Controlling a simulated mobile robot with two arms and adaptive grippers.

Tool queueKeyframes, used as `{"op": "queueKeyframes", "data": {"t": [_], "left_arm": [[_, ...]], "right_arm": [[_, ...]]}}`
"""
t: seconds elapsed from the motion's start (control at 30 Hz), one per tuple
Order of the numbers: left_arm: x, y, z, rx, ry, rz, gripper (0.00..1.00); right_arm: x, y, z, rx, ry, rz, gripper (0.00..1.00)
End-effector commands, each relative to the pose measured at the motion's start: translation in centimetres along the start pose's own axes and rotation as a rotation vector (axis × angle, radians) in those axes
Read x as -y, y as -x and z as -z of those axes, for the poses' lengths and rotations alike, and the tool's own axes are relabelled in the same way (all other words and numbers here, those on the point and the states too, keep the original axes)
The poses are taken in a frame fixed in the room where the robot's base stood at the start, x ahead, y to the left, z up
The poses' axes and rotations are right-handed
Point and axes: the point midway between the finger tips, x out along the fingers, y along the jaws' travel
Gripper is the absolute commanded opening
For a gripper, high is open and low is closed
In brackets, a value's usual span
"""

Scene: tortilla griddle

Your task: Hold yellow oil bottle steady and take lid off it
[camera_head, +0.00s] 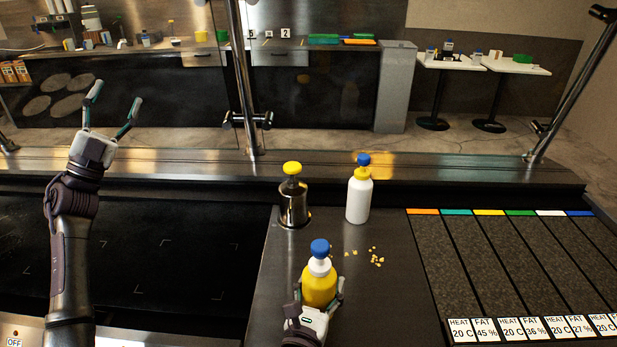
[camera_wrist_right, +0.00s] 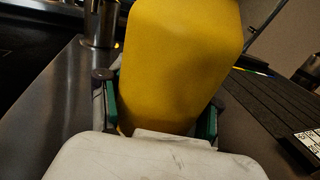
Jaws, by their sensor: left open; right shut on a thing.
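The yellow oil bottle (camera_head: 319,287) stands on the steel counter with a white collar and a blue lid (camera_head: 320,248) on top. My right gripper (camera_head: 321,297) is shut around the bottle's lower body from the near side. In the right wrist view the yellow body (camera_wrist_right: 180,60) fills the middle, between the two fingers of the right gripper (camera_wrist_right: 160,115); the lid is out of that picture. My left gripper (camera_head: 110,108) is open and empty, raised at the left, well away from the bottle.
A steel container with a yellow top (camera_head: 294,200) and a white bottle with a blue lid (camera_head: 358,195) stand behind the yellow bottle. Yellow crumbs (camera_head: 375,257) lie on the steel counter (camera_head: 385,300). A dark griddle (camera_head: 170,265) is at left, striped griddle lanes (camera_head: 480,260) at right.

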Motion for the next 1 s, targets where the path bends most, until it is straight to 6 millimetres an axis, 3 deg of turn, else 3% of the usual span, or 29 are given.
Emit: {"op": "queueKeyframes", "data": {"t": [0.03, 0.2, 0.33, 0.5, 0.63, 0.7, 0.77, 0.9, 1.0], "left_arm": [[-1.2, -2.1, 2.2, -0.072, -0.031, -0.039, 0.62], [-6.0, -7.2, 9.7, -0.319, -0.157, -0.175, 0.62], [-9.8, -9.8, 15.9, -0.533, -0.273, -0.279, 0.62], [-15.3, -11.1, 24.3, -0.860, -0.458, -0.421, 0.62], [-19.9, -9.9, 30.4, -1.172, -0.638, -0.545, 0.62], [-22.6, -8.3, 33.1, -1.378, -0.758, -0.629, 0.62], [-24.6, -6.5, 34.6, -1.565, -0.864, -0.707, 0.62], [-27.2, -2.3, 34.8, -1.959, -1.071, -0.900, 0.62], [-27.5, -0.2, 33.3, -2.179, -1.167, -1.034, 0.62]], "right_arm": [[0.0, 0.0, 0.0, 0.001, 0.000, 0.000, 0.33], [0.0, 0.0, 0.0, 0.001, 0.000, 0.000, 0.33], [0.0, 0.0, 0.0, 0.001, 0.000, 0.000, 0.33], [0.0, 0.0, 0.0, 0.001, 0.000, 0.000, 0.33], [0.0, 0.0, 0.0, 0.000, 0.000, 0.000, 0.33], [0.0, 0.0, 0.0, 0.000, 0.000, 0.000, 0.33], [0.0, 0.0, 0.0, 0.000, 0.000, 0.000, 0.33], [0.0, 0.0, 0.0, 0.000, 0.000, 0.000, 0.33], [0.0, 0.0, 0.0, 0.000, 0.000, 0.000, 0.33]]}}
